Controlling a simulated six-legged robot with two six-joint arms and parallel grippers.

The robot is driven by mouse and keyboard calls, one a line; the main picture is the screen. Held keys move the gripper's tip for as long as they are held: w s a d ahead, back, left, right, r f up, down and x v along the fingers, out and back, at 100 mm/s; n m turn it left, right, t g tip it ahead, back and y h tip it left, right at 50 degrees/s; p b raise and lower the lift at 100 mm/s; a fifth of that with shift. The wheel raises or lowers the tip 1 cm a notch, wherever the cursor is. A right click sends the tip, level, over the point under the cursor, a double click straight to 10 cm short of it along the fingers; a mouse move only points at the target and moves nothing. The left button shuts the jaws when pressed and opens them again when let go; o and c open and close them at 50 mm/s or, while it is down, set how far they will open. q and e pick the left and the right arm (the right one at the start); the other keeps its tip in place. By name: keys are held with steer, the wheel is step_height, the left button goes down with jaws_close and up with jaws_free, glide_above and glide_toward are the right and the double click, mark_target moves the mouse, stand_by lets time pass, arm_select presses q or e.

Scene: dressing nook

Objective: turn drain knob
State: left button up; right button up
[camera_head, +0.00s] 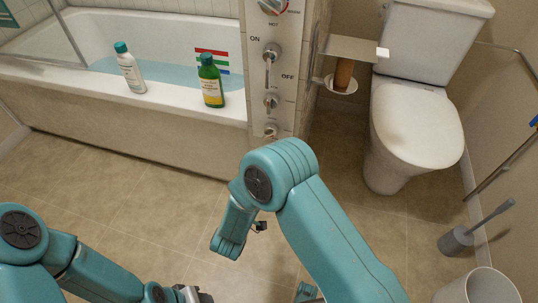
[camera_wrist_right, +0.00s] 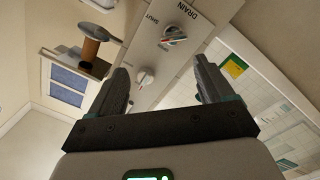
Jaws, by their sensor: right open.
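My right gripper (camera_wrist_right: 163,80) is open and empty. Its two dark fingers are wide apart, and the drain knob shows beyond the gap, apart from them. A second pale knob (camera_wrist_right: 146,77) shows between the fingers. In the head view my right gripper is hidden by my arm. The end of my left arm (camera_head: 192,293) is at the bottom edge, its jaws unclear.
The column (camera_head: 289,95) carries several controls, including an ON/OFF lever (camera_head: 272,58). A white bottle (camera_head: 131,72) and a green bottle (camera_head: 211,85) stand on the bathtub rim (camera_head: 180,103). A toilet (camera_head: 415,125), brush (camera_head: 457,238) and bin (camera_head: 478,288) are at right. Floor (camera_head: 120,180) is clear at left.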

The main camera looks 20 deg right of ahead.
mark_target(268, 138)
arm_select(q)
steer(key=f+b, duration=0.3)
steer(key=w+f+b, duration=0.1)
steer(key=f, duration=0.1)
steer(key=shift+a+f+b, duration=0.2)
steer(key=shift+a+b, duration=0.1)
steer(key=shift+a, duration=0.1)
arm_select(e)
steer(key=shift+t+y, duration=0.3)
steer(key=shift+y, duration=0.1)
steer(key=x, duration=0.5)
steer(key=a+f+x, duration=0.1)
steer(key=x, duration=0.4)
steer(key=w+x, duration=0.1)
steer(key=x, duration=0.4)
steer(key=shift+s+a+f, duration=0.1)
steer(key=shift+a+f, duration=0.05)
steer(key=c, duration=1)
